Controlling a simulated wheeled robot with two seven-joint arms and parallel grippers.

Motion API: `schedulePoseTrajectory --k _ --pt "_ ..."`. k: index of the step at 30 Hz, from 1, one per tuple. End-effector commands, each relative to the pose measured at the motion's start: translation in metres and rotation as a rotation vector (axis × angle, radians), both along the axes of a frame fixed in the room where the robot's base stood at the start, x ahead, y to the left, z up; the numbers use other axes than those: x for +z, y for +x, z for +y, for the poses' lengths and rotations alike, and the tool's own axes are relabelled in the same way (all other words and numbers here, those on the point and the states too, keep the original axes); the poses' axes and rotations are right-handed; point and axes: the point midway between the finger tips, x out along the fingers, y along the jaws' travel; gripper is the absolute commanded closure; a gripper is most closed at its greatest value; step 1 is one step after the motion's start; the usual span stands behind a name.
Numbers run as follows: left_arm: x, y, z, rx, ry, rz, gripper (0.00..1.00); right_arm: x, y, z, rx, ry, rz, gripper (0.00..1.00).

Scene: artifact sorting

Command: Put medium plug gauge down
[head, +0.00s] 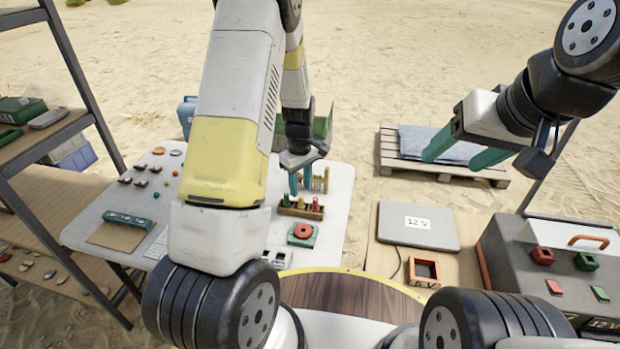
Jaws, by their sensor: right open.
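A small wooden rack (301,212) stands on the white table, with small green and red upright pieces in it. They look like plug gauges, but I cannot tell which is the medium one. My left gripper (300,190) points down just above and behind the rack, its teal fingers near the upright pieces. My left arm covers much of the table, and I cannot see whether anything is between the fingers. My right gripper (451,159) is open and empty, high at the right, in front of the pallet in the picture.
The white table (88,234) also holds a teal block with a red ring (302,234), a wooden-barred frame (316,179) and several small pieces. A shelf (45,140) is at left.

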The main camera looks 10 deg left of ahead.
Motion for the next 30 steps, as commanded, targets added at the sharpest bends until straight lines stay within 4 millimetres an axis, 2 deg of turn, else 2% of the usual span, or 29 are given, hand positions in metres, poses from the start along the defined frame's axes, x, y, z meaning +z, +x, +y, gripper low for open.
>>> schedulePoseTrajectory --k 1,3,6,14,17,20,23,27,30 --pt "0.013 0.001 0.0 0.0 0.0 -0.005 0.63 0.0 0.0 0.0 0.0 0.0 0.0 0.35" --pt "0.028 0.001 0.0 -0.001 0.0 -0.005 0.63 0.0 0.0 0.0 0.0 0.0 0.0 0.35" --pt "0.045 0.0 0.0 0.0 0.0 -0.003 0.63 0.0 0.0 0.0 0.0 0.0 0.0 0.35" --pt "0.073 -0.002 -0.001 -0.011 -0.007 -0.009 0.63 0.0 0.0 0.0 0.0 0.0 0.0 0.35" --pt "0.099 -0.009 -0.002 -0.054 -0.031 -0.042 0.63 0.0 0.0 0.0 0.0 0.0 0.0 0.35" --pt "0.14 -0.025 -0.005 -0.138 -0.066 -0.101 0.63 0.0 0.0 0.0 0.0 0.0 0.0 0.35" --pt "0.184 -0.051 -0.009 -0.25 -0.093 -0.173 0.63 0.0 0.0 0.0 0.0 0.0 0.0 0.35" --pt "0.237 -0.093 -0.013 -0.416 -0.105 -0.281 0.63 0.0 0.0 0.0 0.0 0.0 0.0 0.35" --pt "0.266 -0.126 -0.015 -0.536 -0.091 -0.361 0.63 0.0 0.0 0.0 0.0 0.0 0.0 0.35"
